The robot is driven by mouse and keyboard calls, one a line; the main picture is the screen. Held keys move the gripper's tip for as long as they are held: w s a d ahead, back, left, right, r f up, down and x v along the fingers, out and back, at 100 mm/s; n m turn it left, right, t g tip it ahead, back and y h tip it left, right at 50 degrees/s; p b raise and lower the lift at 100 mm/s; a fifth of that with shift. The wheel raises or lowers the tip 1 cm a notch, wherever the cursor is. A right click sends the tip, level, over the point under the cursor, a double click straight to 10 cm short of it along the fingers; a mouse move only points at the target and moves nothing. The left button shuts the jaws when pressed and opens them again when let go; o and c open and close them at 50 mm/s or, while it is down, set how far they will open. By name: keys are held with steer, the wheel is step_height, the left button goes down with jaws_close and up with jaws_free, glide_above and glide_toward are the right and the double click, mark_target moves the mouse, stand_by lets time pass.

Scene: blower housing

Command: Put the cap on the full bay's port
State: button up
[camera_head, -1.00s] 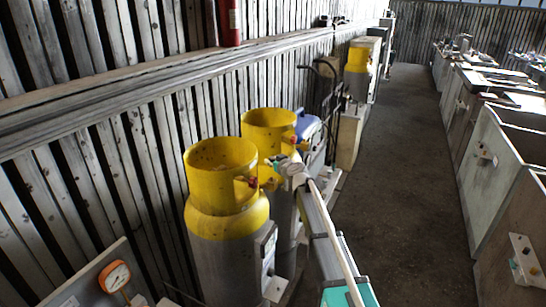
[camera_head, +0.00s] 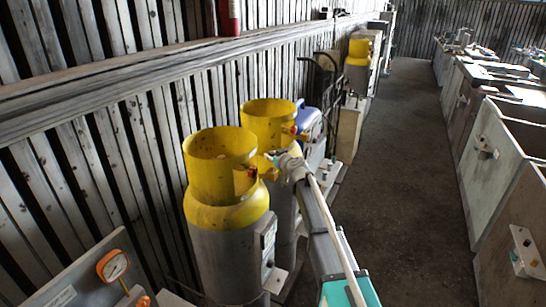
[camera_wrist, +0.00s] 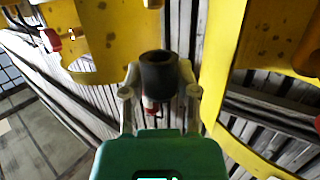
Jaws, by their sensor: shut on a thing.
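In the wrist view, my gripper (camera_wrist: 158,92) is shut on a dark, round, hollow-looking cap (camera_wrist: 158,72), held between its two pale fingers. In the head view, my gripper (camera_head: 284,160) is beside the yellow collars of two gas cylinders, the near one (camera_head: 220,165) and the far one (camera_head: 268,120); the cap is too small to tell there. The near cylinder has a red-tipped valve (camera_head: 251,172). I cannot tell which port belongs to the full bay.
Open bins (camera_head: 490,155) with white wall plates (camera_head: 525,252) line the right side. The aisle floor (camera_head: 400,150) between is clear. Yellow collars (camera_wrist: 90,35) stand close around my gripper in the wrist view.

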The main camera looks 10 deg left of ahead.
steer(key=shift+f+b, duration=0.75)
steer(key=shift+f, duration=0.3)
steer(key=shift+f+b, duration=1.5)
steer(key=o, duration=1.1)
steer(key=shift+r, duration=0.1)
